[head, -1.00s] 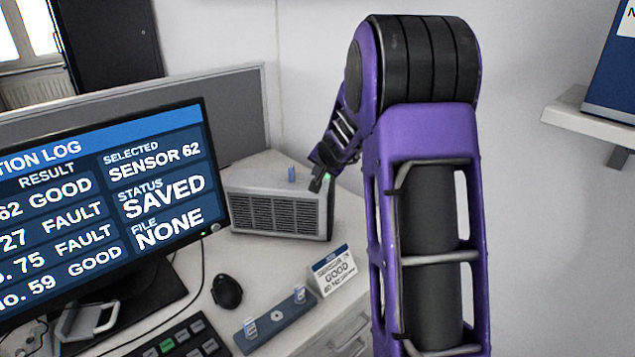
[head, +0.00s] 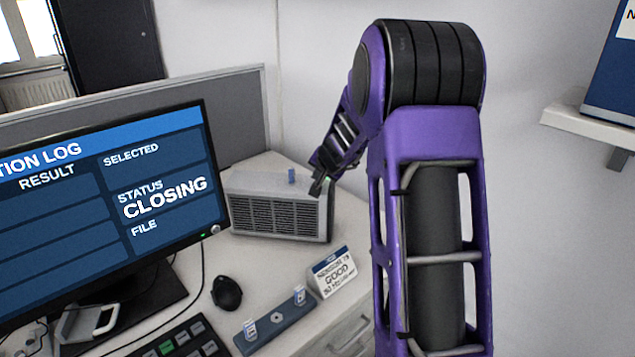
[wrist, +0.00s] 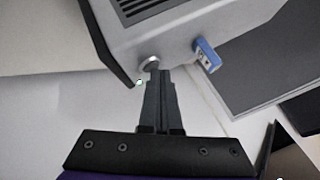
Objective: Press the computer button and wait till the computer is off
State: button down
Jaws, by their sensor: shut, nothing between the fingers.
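The computer (head: 281,206) is a grey box with a dark grille on the desk behind the monitor. In the wrist view its casing (wrist: 195,22) shows a round silver button (wrist: 149,63) and a small green light beside it. My gripper (wrist: 154,75) is shut and empty, with its fingertips right at the button; they look to be touching it. In the head view my gripper (head: 318,185) is at the computer's top right corner. The monitor (head: 100,200) reads "STATUS CLOSING", with the selected, result and file fields blank.
A blue USB stick (wrist: 207,54) juts from the computer near the button. A shelf (head: 590,118) is at right.

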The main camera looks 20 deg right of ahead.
dwell(0.3)
jog(key=shift+r+p, duration=0.6)
jog(key=shift+r, duration=0.15)
notch_tip(320, 180, up, 5)
jog(key=p, duration=0.4)
jog(key=shift+a+r, duration=0.1)
dwell(0.6)
